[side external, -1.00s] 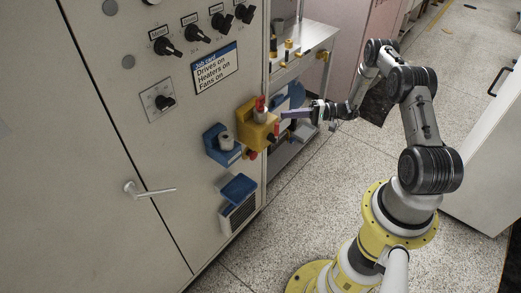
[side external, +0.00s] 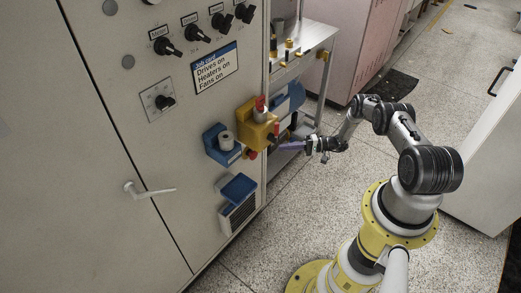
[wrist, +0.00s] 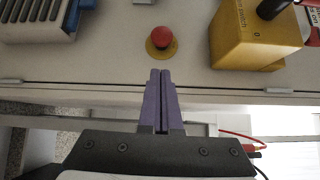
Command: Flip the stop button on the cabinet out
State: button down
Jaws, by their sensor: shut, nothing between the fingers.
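The stop button is a red mushroom knob on a yellow round base on the cabinet face. In the wrist view the stop button (wrist: 161,38) is top centre, just beyond my fingertips, with a small visible gap. In the side external view it shows as a small red spot (side external: 252,154) below the yellow box, partly hidden. My gripper (wrist: 160,73) has purple fingers pressed together, with nothing between them, pointing at the cabinet. In the side external view my gripper (side external: 281,147) is right of the button. The cabinet (side external: 85,120) stands at left.
A yellow switch box (wrist: 246,42) sticks out to the right of the button. A blue and grey vented box (wrist: 38,18) is to its left. A blue holder with a roll (side external: 219,144) and a metal shelf (side external: 308,40) are nearby. The floor by the arm is clear.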

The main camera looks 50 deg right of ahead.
jog(key=x, duration=1)
dwell(0.3)
jog(key=shift+s, duration=1.1)
jog(key=v, duration=1)
jog(key=shift+d+r, duration=0.1)
